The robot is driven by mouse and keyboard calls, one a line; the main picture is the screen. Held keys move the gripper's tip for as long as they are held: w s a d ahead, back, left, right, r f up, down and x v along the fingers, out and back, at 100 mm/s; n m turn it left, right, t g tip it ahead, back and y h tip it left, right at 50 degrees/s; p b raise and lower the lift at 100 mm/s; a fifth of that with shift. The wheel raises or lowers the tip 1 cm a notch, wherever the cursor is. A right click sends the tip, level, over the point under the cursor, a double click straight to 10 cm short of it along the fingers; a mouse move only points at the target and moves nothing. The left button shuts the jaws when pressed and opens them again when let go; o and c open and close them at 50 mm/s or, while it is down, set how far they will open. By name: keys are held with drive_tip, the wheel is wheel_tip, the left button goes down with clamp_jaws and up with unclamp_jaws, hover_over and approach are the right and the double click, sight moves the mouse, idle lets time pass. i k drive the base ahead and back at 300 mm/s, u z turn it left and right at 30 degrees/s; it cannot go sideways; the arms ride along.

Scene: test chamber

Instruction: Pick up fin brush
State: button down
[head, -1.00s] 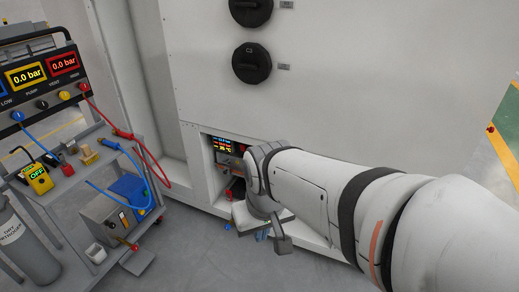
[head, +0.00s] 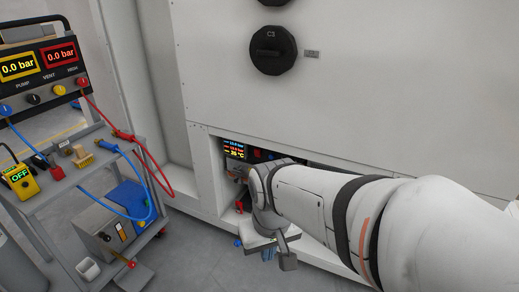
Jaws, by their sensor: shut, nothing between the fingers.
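A small tan, bristled block that looks like the fin brush (head: 82,156) lies on the upper shelf of the grey cart at the left, beside the hoses. My gripper (head: 287,259) is at the low opening of the white cabinet, well to the right of the cart and far from the brush. It is shut and holds nothing. My own wrist hides part of it, so its fingertips show poorly.
The cart (head: 135,185) carries a gauge panel (head: 40,62), a yellow device (head: 20,180), and red and blue hoses. A white cup (head: 88,270) and a grey box stand lower. The white cabinet (head: 400,90) fills the right; grey floor (head: 195,262) lies between.

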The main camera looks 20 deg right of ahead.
sight(83, 158)
drive_tip(key=u, duration=0.35)
drive_tip(key=i, duration=0.55)
drive_tip(key=u, duration=0.85)
drive_tip(key=i, duration=1.4)
drive_tip(key=u, duration=0.25)
